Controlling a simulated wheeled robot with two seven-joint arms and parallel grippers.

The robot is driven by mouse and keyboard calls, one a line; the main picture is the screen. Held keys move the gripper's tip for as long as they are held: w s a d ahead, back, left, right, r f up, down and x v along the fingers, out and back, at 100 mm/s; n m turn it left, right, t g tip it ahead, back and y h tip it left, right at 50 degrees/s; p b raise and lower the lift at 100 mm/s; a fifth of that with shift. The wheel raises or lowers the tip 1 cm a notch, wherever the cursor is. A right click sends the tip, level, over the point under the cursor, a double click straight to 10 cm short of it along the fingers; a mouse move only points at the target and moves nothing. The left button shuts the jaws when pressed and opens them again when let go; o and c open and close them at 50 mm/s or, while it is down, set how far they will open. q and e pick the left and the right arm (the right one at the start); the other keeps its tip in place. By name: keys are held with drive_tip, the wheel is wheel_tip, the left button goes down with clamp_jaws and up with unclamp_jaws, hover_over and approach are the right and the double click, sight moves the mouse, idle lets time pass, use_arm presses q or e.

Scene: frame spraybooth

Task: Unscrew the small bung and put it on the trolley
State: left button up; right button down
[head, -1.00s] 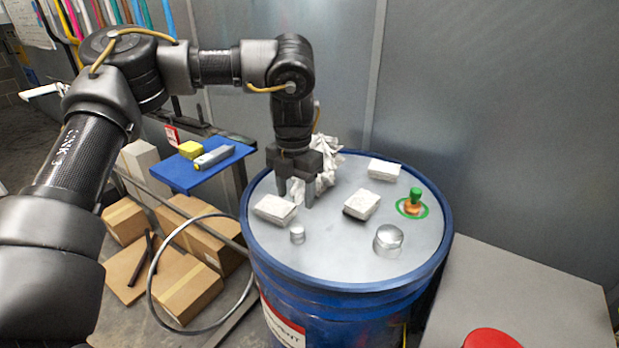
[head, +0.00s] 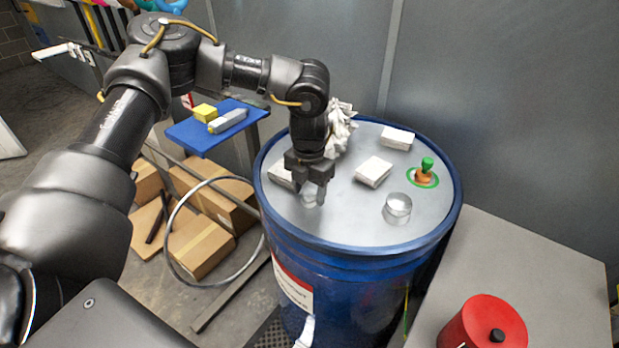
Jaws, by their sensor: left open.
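The small bung (head: 309,197) is a short silver cylinder on the grey lid of the blue drum (head: 362,240). My left gripper (head: 311,192) is open and points down over the small bung, its fingers partly hiding it. I cannot tell whether the fingers touch it. A larger silver bung (head: 398,207) stands to the right on the lid. The blue-topped stand (head: 190,138), which may be the trolley, is left of the drum and carries a yellow block (head: 205,111) and a grey tool (head: 228,121). My right gripper is out of view.
White blocks (head: 374,171), a crumpled rag (head: 341,125) and a green-and-orange fitting (head: 425,171) are on the lid. A red can (head: 483,325) stands on the grey surface (head: 520,260) at right. Cardboard boxes (head: 205,225) and a hoop lie at left.

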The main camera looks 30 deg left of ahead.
use_arm(q)
drive_tip(key=shift+f, duration=0.2)
drive_tip(key=c, duration=1)
drive_tip(key=shift+o, duration=1.3)
drive_tip(key=shift+c, duration=1)
drive_tip(key=shift+r+n+p, duration=0.15)
drive_tip(key=shift+n+p, duration=0.35)
drive_tip(key=shift+n, duration=0.2)
drive_tip(key=shift+o, duration=0.5)
drive_tip(key=shift+n+p, duration=0.5)
drive_tip(key=shift+n, duration=1.1)
